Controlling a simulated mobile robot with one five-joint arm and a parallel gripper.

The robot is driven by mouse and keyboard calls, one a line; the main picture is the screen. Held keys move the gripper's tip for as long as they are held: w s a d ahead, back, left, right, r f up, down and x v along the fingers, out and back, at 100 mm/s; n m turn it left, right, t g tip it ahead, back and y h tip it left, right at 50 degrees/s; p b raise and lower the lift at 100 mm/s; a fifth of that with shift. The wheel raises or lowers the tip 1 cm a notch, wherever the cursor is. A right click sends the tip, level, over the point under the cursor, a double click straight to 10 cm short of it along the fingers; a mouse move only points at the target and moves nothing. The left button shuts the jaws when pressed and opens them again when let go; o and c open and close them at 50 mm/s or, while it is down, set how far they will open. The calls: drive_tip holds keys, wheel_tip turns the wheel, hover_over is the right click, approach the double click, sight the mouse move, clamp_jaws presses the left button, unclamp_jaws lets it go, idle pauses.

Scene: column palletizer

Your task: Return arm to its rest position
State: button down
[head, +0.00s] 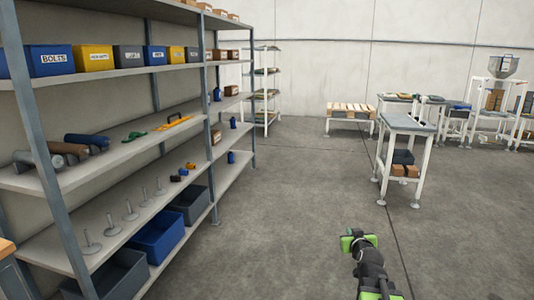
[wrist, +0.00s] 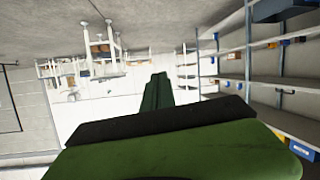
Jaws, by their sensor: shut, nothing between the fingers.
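My arm (head: 369,265), black with bright green parts, shows at the bottom of the head view, right of centre. It is over bare floor and touches nothing that I can see. My gripper (wrist: 158,78) shows in the wrist view as dark green fingers beyond a black and green body. The fingers are together and nothing is between them. The wrist view is upside down, with the floor at the top.
A long shelf unit (head: 130,72) with labelled boxes, tools and bins fills the left. A small grey-topped table (head: 408,123) stands ahead to the right. A pallet stand (head: 350,110) and more workbenches are at the back. Floor (head: 290,210) between them is clear.

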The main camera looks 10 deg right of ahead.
drive_tip(key=s+a+f+n+g+y, duration=0.25)
drive_tip(key=a+f, duration=0.25)
drive_tip(key=a, duration=0.7)
drive_tip(key=s+a+f+n+g+y, duration=0.15)
drive_tip(key=s+a+f+g, duration=0.35)
drive_tip(key=a, duration=0.6)
drive_tip(key=s+d+f+m+g+h, duration=0.1)
drive_tip(key=s+f+m+g, duration=0.35)
drive_tip(key=s, duration=0.75)
wheel_tip(320, 180, up, 26)
drive_tip(key=n+g+p, duration=0.1)
drive_tip(key=g+p, duration=0.1)
drive_tip(key=p, duration=2.5)
drive_tip(key=shift+s+d+p, duration=0.2)
drive_tip(key=shift+s+p, duration=0.1)
drive_tip(key=shift+s, duration=0.15)
drive_tip(key=shift+d, duration=0.1)
